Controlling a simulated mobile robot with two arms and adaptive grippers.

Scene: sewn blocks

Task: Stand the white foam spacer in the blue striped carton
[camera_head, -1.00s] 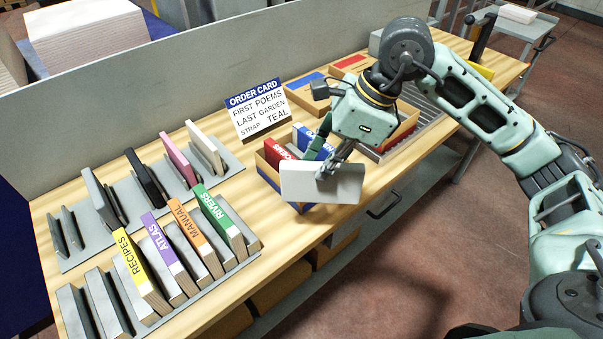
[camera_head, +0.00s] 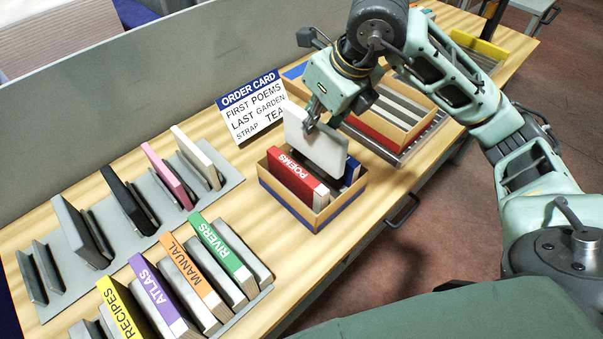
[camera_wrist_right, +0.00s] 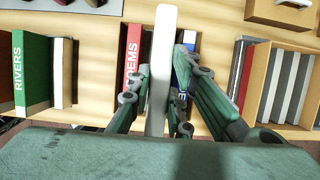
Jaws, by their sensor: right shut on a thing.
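The white foam spacer (camera_head: 322,148) is a flat white slab, upright and slightly tilted in the head view. My right gripper (camera_head: 312,122) is shut on it near its upper edge. The spacer is over the blue striped carton (camera_head: 338,209), its lower edge between the red POEMS book (camera_head: 297,178) and a blue book (camera_head: 351,172). How deep that edge reaches is hidden. In the right wrist view the spacer (camera_wrist_right: 163,60) shows edge-on between the fingers, with the red book (camera_wrist_right: 133,52) at left and the blue book (camera_wrist_right: 183,66) at right. My left gripper is not in view.
A second carton (camera_head: 425,112) with grey dividers stands right of the striped carton. The order card (camera_head: 252,105) stands behind it at left. Racks with books, such as RIVERS (camera_head: 221,245), fill the left bench. Bare wood lies between racks and carton.

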